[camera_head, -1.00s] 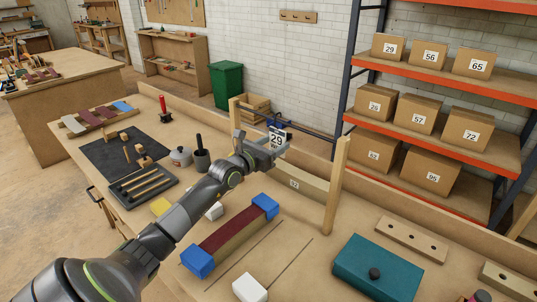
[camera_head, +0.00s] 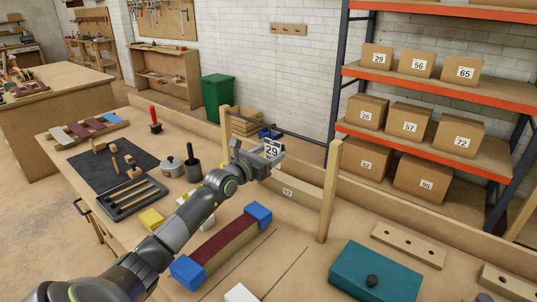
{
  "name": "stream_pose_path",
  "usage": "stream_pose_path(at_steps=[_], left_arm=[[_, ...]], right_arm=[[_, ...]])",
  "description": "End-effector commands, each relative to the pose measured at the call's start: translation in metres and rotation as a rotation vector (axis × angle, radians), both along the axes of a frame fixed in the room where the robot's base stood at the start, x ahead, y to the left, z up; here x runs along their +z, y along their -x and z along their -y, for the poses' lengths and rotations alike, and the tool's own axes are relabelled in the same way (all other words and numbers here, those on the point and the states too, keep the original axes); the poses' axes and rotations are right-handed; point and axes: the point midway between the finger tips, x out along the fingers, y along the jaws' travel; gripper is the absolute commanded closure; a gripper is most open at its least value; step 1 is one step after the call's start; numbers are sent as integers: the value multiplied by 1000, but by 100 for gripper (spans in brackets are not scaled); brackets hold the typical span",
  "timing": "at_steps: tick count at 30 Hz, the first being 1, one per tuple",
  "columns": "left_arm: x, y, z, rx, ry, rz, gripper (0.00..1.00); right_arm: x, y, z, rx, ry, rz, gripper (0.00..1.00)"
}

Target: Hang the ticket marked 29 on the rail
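The white ticket marked 29 (camera_head: 272,150) is upright, its number facing me. My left gripper (camera_head: 266,158) is at the ticket's lower part and appears shut on it; the fingers hide its lower edge. The dark rail (camera_head: 305,138) runs between a left wooden post (camera_head: 226,122) and a taller-looking right post (camera_head: 329,190). The ticket's top is close to the rail in the picture, but I cannot tell whether they touch. My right gripper is out of view.
Below the rail is a wooden board marked 92 (camera_head: 300,193). A dark red strip with blue end blocks (camera_head: 258,215) lies under my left arm. A teal box (camera_head: 375,272) sits at the right. Shelves with numbered cartons (camera_head: 410,118) stand behind the bench.

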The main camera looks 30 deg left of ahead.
Motion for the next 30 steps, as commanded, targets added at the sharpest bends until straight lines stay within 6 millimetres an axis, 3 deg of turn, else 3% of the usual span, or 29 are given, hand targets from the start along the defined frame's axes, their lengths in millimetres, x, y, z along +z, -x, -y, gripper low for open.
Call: stream_pose_path(at_steps=[1,4,16,30], left_arm=[[0,0,0,0,0,0,35],[0,0,0,0,0,0,22],[0,6,-1,0,-1,-1,21],[3,82,-7,1,-4,-5,21]], right_arm=[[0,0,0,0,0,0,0],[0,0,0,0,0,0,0],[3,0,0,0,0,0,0],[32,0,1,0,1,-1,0]])
